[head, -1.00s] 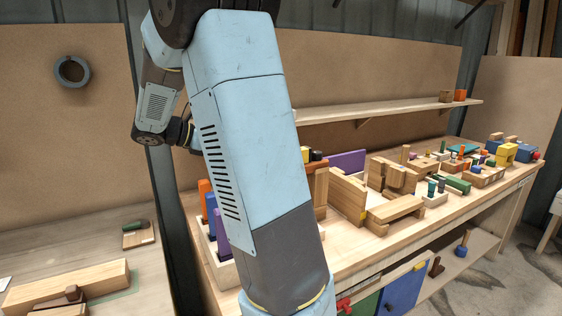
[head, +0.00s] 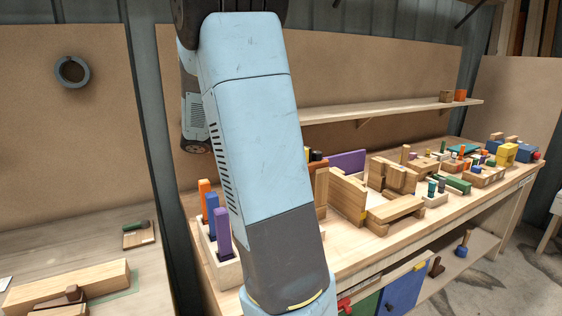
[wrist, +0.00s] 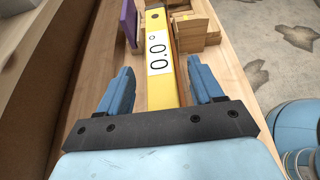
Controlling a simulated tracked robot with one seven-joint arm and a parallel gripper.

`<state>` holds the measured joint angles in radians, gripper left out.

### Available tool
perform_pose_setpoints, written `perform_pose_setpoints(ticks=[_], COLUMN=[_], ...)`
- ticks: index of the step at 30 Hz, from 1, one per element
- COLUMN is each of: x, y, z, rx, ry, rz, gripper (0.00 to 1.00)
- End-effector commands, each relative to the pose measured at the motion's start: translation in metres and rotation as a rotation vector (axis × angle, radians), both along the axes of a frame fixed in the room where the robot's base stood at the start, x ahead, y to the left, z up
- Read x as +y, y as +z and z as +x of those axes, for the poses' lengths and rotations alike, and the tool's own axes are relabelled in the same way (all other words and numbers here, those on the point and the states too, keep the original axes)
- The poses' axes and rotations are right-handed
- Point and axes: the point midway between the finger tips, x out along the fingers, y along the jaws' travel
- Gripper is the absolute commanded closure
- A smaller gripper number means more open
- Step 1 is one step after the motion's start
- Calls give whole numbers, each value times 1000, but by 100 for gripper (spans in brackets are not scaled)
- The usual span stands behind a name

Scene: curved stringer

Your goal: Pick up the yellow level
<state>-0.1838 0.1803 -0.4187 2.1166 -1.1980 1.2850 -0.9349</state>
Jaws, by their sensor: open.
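The yellow level (wrist: 164,92) shows in the wrist view as a long yellow bar with a white label reading "0.0" and a dark hole near its far end. It runs away from my gripper along the wooden bench top. My gripper (wrist: 163,80) is open, with one blue finger on each side of the level's near part. Gaps show between the fingers and the bar, and the near end is hidden behind the gripper's dark crossbar. I cannot tell the height of the fingers over the level. In the head view my arm hides the level and the gripper.
A purple board (wrist: 130,22) stands left of the level's far end, and wooden blocks (wrist: 195,32) lie to its right. The workbench (head: 350,262) holds many wooden pieces. A holder (head: 228,272) with orange, blue and purple pegs stands at its left end. A shelf (head: 400,112) runs above.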

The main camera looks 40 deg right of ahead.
Motion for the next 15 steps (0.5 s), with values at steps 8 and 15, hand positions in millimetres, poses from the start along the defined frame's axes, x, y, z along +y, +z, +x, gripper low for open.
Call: perform_pose_setpoints(ticks=[8, 15], x=[-12, -12], y=[-6, -6], z=[-3, -3], rx=[1, 1], ry=[-1, -1], rz=[0, 0], gripper=[34, 50])
